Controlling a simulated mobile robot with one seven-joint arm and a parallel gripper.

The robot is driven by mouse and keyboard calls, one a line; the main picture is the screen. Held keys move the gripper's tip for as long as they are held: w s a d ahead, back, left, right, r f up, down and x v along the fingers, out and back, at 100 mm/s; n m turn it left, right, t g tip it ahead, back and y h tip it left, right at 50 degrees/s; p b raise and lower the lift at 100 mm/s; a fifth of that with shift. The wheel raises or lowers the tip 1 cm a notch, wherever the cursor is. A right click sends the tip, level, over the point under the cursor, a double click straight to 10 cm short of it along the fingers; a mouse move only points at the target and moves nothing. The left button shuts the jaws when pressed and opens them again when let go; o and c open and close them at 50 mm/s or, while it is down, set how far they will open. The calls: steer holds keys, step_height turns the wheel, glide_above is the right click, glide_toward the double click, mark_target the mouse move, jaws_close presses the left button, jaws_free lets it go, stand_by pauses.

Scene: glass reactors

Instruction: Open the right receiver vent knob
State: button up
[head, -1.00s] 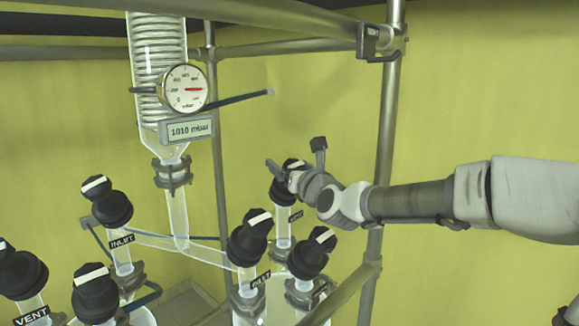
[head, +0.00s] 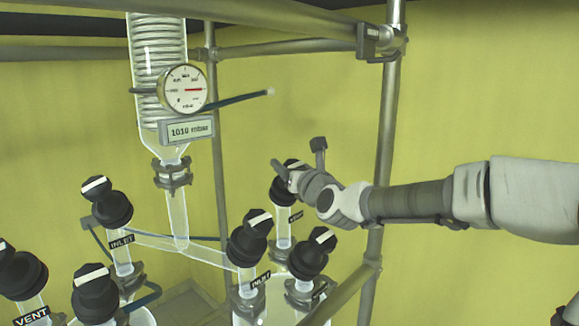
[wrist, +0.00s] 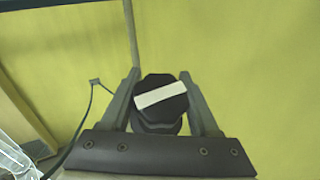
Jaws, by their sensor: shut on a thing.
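The right receiver vent knob (head: 281,192) is black with a white bar, on a glass neck with a VENT label (head: 296,216), right of centre in the head view. My gripper (head: 293,172) reaches it from the right and hides part of its top. In the wrist view the knob (wrist: 161,100) sits between the two fingers of my gripper (wrist: 159,75), its white bar slightly tilted, rising to the right. The gripper is shut on the knob. Contact at the fingertips is hard to make out.
Close in front are two more black knobs, one marked INLET (head: 249,238) and one to its right (head: 311,254). A metal frame post (head: 388,130) stands behind my arm. A glass coil column with a pressure gauge (head: 184,89) is at left. Yellow walls lie behind.

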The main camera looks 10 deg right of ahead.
steer(key=shift+a+n+y+p, duration=0.1)
steer(key=shift+n+y+p, duration=0.2)
steer(key=shift+n+y, duration=0.5)
steer(key=shift+s+a+r+n+g+y+p, duration=0.1)
steer(key=shift+a+n+g+y+p, duration=0.15)
steer(key=shift+n+g+y, duration=0.75)
steer(key=shift+s+a+n+g+y+p, duration=0.1)
steer(key=shift+a+n+g+y+p, duration=0.15)
steer(key=shift+n+y, duration=1.45)
steer(key=shift+s+a+n+g+y+p, duration=0.1)
steer(key=shift+n+g+y+p, duration=0.1)
steer(key=shift+n+g+y, duration=0.55)
steer(key=shift+s+a+n+g+y+p, duration=0.1)
steer(key=shift+n+g+y+p, duration=0.25)
steer(key=shift+n, duration=0.7)
steer(key=o, duration=1.4)
steer(key=shift+s+d+f+b, duration=0.2)
steer(key=shift+s+d+b, duration=0.1)
steer(key=shift+d, duration=0.15)
steer(key=b+v, duration=0.1)
steer(key=v, duration=0.4)
steer(key=b+v, duration=0.1)
steer(key=v, duration=0.5)
steer(key=b+v, duration=0.1)
steer(key=v, duration=0.4)
steer(key=shift+s+d+r, duration=0.15)
steer(key=shift+r, duration=0.15)
